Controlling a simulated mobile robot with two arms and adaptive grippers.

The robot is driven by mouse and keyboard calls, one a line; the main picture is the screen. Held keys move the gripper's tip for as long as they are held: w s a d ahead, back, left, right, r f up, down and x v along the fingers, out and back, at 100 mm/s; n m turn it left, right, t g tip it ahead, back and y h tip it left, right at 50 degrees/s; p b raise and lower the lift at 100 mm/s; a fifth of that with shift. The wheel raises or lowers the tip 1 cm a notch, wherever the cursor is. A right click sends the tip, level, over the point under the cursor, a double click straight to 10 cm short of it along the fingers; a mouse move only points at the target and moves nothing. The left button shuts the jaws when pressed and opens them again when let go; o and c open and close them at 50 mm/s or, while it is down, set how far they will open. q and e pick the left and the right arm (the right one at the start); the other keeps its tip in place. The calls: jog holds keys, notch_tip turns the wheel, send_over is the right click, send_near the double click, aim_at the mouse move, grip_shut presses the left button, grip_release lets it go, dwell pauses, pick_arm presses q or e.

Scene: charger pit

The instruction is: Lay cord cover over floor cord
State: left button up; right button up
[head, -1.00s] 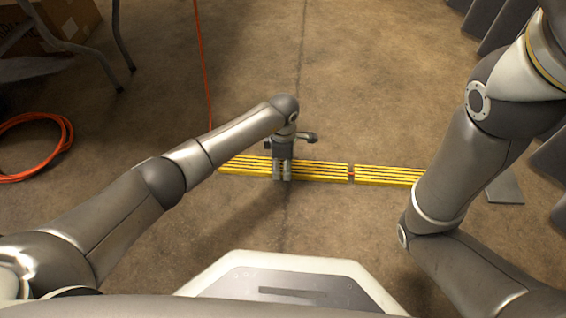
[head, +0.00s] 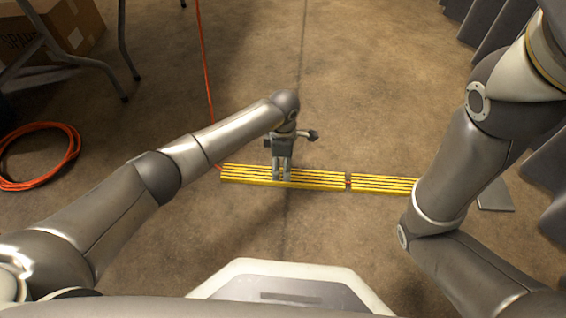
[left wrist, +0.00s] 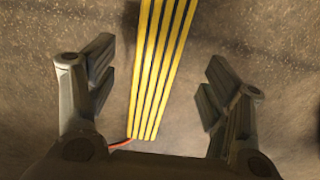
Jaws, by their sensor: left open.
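Two yellow-and-black striped cord cover pieces lie on the floor nearly end to end, a left one (head: 318,178) and a right one (head: 385,184). A small gap between them shows a bit of orange cord. The orange floor cord (head: 205,80) runs down from the top to the left end of the left piece. My left gripper (head: 281,178) is over the left piece. In the left wrist view my left gripper (left wrist: 158,90) is open, its fingers apart on both sides of the cover (left wrist: 160,70), not touching it. My right arm shows at the right; its gripper is out of view.
A coil of orange cord (head: 38,157) lies on the floor at left. A cardboard box (head: 60,28) and metal legs (head: 123,55) stand at top left. Dark panels (head: 490,35) line the right side, with a flat grey plate (head: 495,195) nearby. The middle floor is clear.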

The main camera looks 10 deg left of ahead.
pick_arm(q)
notch_tip(320, 180, up, 6)
jog(key=p, duration=0.4)
jog(key=shift+r, duration=0.25)
